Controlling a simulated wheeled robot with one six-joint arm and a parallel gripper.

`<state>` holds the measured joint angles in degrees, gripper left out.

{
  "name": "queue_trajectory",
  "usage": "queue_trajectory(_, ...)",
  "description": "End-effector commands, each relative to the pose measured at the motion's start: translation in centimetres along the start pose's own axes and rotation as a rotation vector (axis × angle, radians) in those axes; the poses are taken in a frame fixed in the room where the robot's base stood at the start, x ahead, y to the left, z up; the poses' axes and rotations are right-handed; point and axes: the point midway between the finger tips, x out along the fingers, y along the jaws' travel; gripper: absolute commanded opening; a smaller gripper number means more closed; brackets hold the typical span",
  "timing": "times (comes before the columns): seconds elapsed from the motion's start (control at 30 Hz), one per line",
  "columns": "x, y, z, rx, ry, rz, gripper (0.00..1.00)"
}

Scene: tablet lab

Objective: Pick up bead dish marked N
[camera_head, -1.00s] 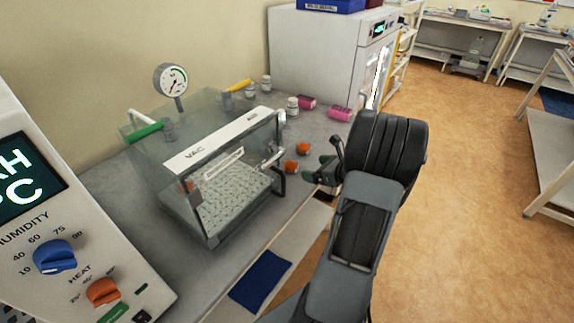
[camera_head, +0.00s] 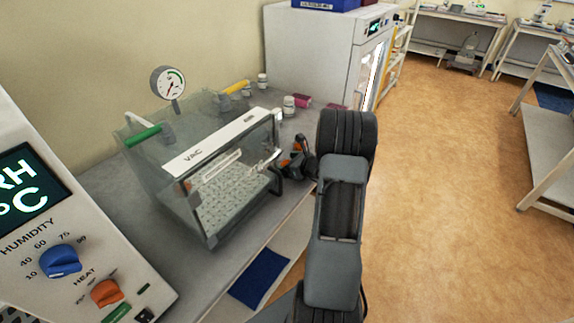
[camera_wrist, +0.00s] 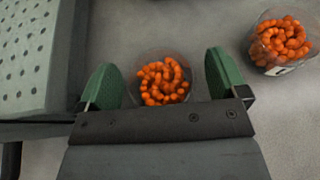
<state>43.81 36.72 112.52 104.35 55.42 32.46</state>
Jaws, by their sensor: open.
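In the wrist view, a round clear dish of orange beads (camera_wrist: 163,80) sits on the grey bench between the green fingers of my gripper (camera_wrist: 164,84). The fingers are apart, with a gap on each side of the dish as seen from above. My dark palm edge covers its near rim, and no letter shows on it. A second dish of orange beads (camera_wrist: 281,40) stands to the right, with a white label whose mark is too small to read. In the head view, my gripper (camera_head: 299,162) is beside the vacuum chamber, largely hiding the dishes.
The glass vacuum chamber (camera_head: 222,147) stands close left of my gripper, and its perforated plate (camera_wrist: 24,56) shows in the wrist view. White-capped jars (camera_head: 289,106) and a pink item (camera_head: 303,101) stand behind. A white cabinet (camera_head: 311,52) is at the back.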

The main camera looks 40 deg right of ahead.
Motion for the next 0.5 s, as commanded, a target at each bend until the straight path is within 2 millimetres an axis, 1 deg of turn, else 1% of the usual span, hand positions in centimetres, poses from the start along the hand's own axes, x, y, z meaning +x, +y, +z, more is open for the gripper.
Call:
queue_trajectory(0.23,0.17,-0.03,0.00,-0.001,-0.001,-0.001,0.92)
queue_trajectory(0.27,0.16,-0.02,0.00,-0.001,-0.001,-0.001,0.90)
queue_trajectory(0.5,0.15,-0.02,0.00,0.000,-0.001,0.000,0.67)
